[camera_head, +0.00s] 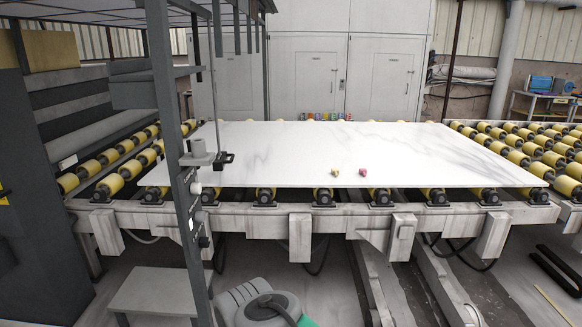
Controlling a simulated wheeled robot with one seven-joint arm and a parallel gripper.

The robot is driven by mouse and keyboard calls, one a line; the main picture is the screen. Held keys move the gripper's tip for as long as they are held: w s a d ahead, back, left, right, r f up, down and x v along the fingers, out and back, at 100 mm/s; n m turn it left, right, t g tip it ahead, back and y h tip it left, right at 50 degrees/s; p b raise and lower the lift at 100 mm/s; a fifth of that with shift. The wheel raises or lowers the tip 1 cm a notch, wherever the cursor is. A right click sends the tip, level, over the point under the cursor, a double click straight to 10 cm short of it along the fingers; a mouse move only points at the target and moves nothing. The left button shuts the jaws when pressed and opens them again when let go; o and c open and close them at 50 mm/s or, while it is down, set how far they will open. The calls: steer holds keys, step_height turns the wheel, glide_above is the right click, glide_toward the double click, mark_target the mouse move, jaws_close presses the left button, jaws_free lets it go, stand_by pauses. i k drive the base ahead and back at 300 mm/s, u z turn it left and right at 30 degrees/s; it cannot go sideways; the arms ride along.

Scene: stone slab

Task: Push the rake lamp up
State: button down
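A grey fixture (203,156) with a small upright block on top and a black clamp-like end at its right sits beside the dark post, over the left end of the slab. It looks like the rake lamp, though I cannot be sure. A thin vertical rod (212,85) rises from it toward the overhead frame. A white marbled stone slab (400,150) lies flat on the yellow rollers. My gripper is not in view; only a grey rounded part of my own body with a green piece shows at the bottom.
A dark grey post (167,110) with small knobs stands in the left foreground. Two small coloured pieces lie on the slab, one yellowish (335,172) and one pink (363,172). A grey step (157,290) stands at the lower left. Grey cabinets (330,75) stand behind.

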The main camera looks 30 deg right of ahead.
mark_target(219, 164)
steer(key=u, duration=0.05)
steer(key=k, duration=0.4)
steer(key=z, duration=1.6)
steer(key=i, duration=1.6)
steer(key=u, duration=1.05)
steer(key=i, duration=0.4)
steer(key=u, duration=0.85)
steer(key=k, duration=0.7)
steer(key=z, duration=0.1)
steer(key=i, duration=0.7)
steer(key=z, duration=1.15)
steer(key=i, duration=0.8)
steer(key=z, duration=0.15)
